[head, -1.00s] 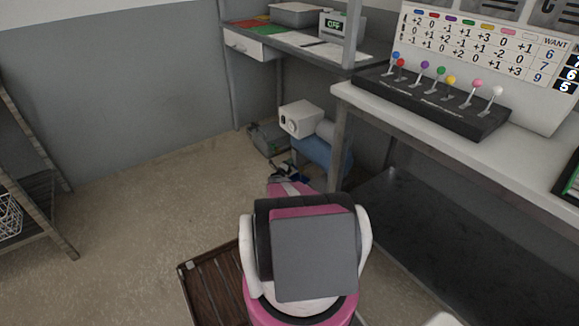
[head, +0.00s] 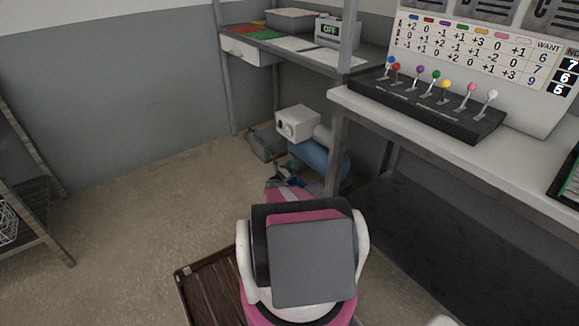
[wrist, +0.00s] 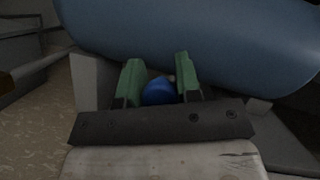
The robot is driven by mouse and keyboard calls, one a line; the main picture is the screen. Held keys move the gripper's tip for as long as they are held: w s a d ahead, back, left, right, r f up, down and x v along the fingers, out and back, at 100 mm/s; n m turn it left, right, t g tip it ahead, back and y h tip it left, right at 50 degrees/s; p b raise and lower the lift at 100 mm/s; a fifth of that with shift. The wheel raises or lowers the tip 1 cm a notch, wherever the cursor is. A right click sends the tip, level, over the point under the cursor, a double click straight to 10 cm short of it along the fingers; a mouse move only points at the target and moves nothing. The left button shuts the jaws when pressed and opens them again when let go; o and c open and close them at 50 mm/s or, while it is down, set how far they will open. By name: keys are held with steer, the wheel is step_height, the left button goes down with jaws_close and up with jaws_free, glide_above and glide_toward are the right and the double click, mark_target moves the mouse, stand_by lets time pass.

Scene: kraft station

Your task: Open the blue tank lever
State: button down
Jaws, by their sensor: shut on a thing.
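The blue tank (head: 322,158) lies on the floor under the benches, beside a white box with a round dial (head: 297,124). In the wrist view, the tank's blue body (wrist: 200,35) fills the top. My gripper (wrist: 158,85) has its two green fingers on either side of a small rounded blue piece, the lever's end (wrist: 158,94), and is shut on it. The rest of the lever is hidden by the fingers and gripper body. In the head view, my gripper is small and partly hidden beyond my arm, low next to the tank.
A bench post (head: 336,152) stands close to the right of the tank. A dark panel with coloured levers (head: 430,105) is on the right bench. A display reading OFF (head: 331,30) stands on the back shelf.

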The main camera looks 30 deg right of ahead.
steer(key=shift+s+r+m+g+h, duration=0.2)
steer(key=shift+s+m+g, duration=0.35)
steer(key=shift+m, duration=0.5)
steer(key=shift+s+r+m+g+h, duration=0.1)
steer(key=shift+s+m+g+h, duration=0.1)
steer(key=shift+s+m+g, duration=0.6)
steer(key=shift+w+m+t, duration=0.25)
steer(key=shift+m, duration=0.1)
steer(key=c, duration=0.8)
jaws_free()
steer(key=v, duration=1)
steer(key=shift+a+f, duration=0.2)
steer(key=shift+a, duration=0.1)
